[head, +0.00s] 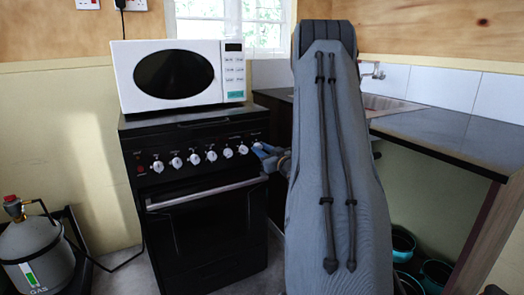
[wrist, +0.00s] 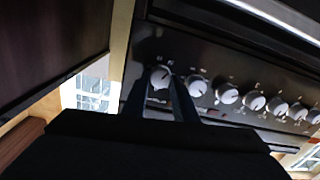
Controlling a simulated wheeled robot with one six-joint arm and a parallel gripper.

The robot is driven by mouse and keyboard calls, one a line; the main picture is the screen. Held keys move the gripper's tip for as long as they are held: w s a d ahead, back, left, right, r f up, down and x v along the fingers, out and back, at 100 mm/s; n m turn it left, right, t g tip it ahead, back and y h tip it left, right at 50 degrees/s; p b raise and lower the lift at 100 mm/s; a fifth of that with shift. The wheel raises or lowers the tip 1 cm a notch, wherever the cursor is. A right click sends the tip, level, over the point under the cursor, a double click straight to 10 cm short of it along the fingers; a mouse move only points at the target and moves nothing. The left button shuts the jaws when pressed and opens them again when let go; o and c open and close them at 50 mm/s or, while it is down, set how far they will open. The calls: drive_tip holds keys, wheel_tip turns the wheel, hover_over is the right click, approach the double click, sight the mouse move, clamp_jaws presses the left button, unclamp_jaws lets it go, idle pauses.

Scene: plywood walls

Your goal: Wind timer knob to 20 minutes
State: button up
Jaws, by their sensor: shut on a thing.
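The black stove (head: 205,215) has a row of white knobs along its front panel. The timer knob (wrist: 160,77) is the end knob of the row, at the left in the wrist view and at the right end in the head view. My gripper (head: 262,151) is at that end of the panel and hides the knob in the head view. In the wrist view my gripper's two dark fingers (wrist: 166,85) are shut on the timer knob, one on each side. Its markings are too small to read.
The neighbouring knob (wrist: 196,86) sits close beside my fingers. The oven handle (head: 207,194) runs below the panel. A white microwave (head: 180,75) stands on the stove. A dark counter (head: 450,135) is at the right, and a gas bottle (head: 38,258) stands at the left.

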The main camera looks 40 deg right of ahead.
drive_tip(key=shift+n, duration=0.6)
drive_tip(key=shift+a+n, duration=0.1)
drive_tip(key=shift+n, duration=1.5)
drive_tip(key=shift+n+b, duration=0.65)
drive_tip(key=shift+n, duration=1.75)
drive_tip(key=o, duration=1)
drive_tip(key=shift+o, duration=0.2)
drive_tip(key=s+a, duration=0.1)
drive_tip(key=s, duration=0.6)
drive_tip(key=shift+s+a+p, duration=0.3)
drive_tip(key=shift+a, duration=0.05)
drive_tip(key=shift+r, duration=0.15)
